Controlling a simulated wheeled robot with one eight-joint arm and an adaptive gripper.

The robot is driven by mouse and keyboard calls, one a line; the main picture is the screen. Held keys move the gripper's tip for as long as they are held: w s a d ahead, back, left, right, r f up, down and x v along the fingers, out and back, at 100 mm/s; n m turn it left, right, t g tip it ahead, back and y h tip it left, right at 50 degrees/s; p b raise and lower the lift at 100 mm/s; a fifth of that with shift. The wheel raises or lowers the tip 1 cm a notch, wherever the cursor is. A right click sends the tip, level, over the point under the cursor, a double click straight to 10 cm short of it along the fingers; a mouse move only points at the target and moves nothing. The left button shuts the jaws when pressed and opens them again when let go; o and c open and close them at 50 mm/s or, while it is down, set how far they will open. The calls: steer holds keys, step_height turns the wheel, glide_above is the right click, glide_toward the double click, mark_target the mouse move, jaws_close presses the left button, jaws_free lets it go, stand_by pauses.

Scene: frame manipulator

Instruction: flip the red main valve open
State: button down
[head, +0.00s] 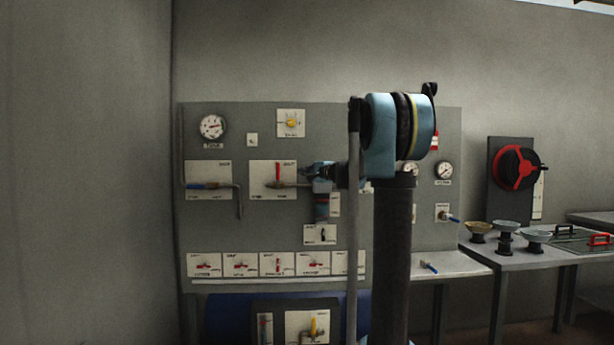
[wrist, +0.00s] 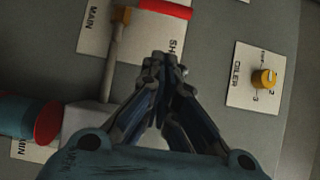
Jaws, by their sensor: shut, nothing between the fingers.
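The red main valve handle (head: 277,174) stands upright on its white plate in the head view, crosswise to the grey pipe beside it. In the wrist view the red handle (wrist: 166,9) shows at the top edge, partly cut off, next to a brass body (wrist: 122,14) on the pipe. The plate (wrist: 92,40) reads MAIN and SHUT. My gripper (wrist: 165,62) is shut and empty, with its tips together. It is apart from the handle, to the right of it in the head view, where the arm partly hides the fingers.
A yellow knob (head: 291,123) sits above the main valve, and a blue-handled valve (head: 205,186) to its left. Several small red-handled valves (head: 240,265) line the panel's lower row.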

mark_target(278, 175)
steer(key=w+a, duration=0.1)
steer(key=a, duration=0.1)
steer(key=w+a, duration=0.4)
steer(key=a, duration=0.1)
steer(key=shift+w, duration=0.15)
steer(key=shift+d, duration=0.2)
steer(key=shift+a, duration=0.1)
